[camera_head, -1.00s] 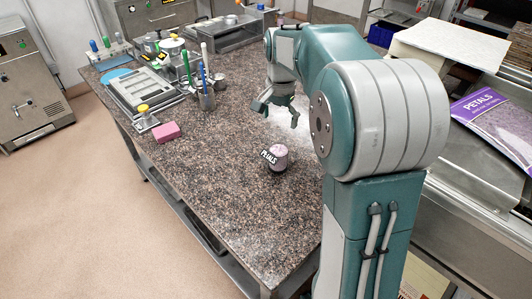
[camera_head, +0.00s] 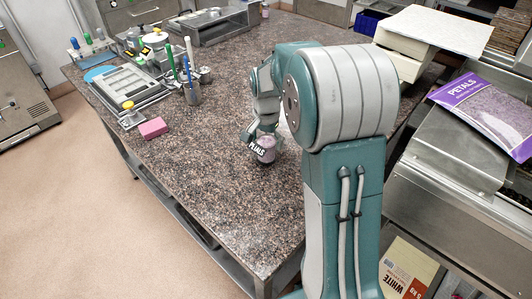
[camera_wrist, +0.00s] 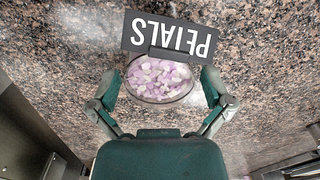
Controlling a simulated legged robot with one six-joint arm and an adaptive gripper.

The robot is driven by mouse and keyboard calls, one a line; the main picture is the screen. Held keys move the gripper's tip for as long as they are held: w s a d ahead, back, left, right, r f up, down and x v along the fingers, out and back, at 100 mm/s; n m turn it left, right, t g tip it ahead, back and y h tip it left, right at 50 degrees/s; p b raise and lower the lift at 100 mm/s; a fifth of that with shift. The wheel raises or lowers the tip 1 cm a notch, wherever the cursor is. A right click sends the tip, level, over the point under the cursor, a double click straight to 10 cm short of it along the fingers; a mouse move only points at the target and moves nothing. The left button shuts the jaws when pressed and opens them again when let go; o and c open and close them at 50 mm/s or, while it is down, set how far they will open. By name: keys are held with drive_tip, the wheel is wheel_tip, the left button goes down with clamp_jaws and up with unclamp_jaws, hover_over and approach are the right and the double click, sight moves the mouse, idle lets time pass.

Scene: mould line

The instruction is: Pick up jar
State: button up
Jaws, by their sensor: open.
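The jar (camera_head: 266,156) stands on the speckled stone counter (camera_head: 215,190). It holds pink and white petals and has a black label reading PETALS. In the wrist view the jar (camera_wrist: 160,80) shows from above, its round mouth open and the label (camera_wrist: 168,35) on its far side. My gripper (camera_wrist: 160,88) is open, with one finger on each side of the jar. Small gaps seem to show at the sides, but I cannot tell whether either finger touches it.
A pink block (camera_head: 152,128), a grey tray (camera_head: 130,88) and a cup of brushes (camera_head: 192,92) stand at the counter's left. A purple petals bag (camera_head: 482,112) lies on the equipment at right. The counter around the jar is clear.

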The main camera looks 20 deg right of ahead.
drive_tip(key=c, duration=1)
drive_tip(key=shift+c, duration=0.2)
drive_tip(key=shift+r, duration=0.3)
drive_tip(key=s+d+r, duration=0.1)
drive_tip(key=s+r, duration=1.1)
drive_tip(key=s, duration=0.2)
drive_tip(key=shift+r, duration=0.25)
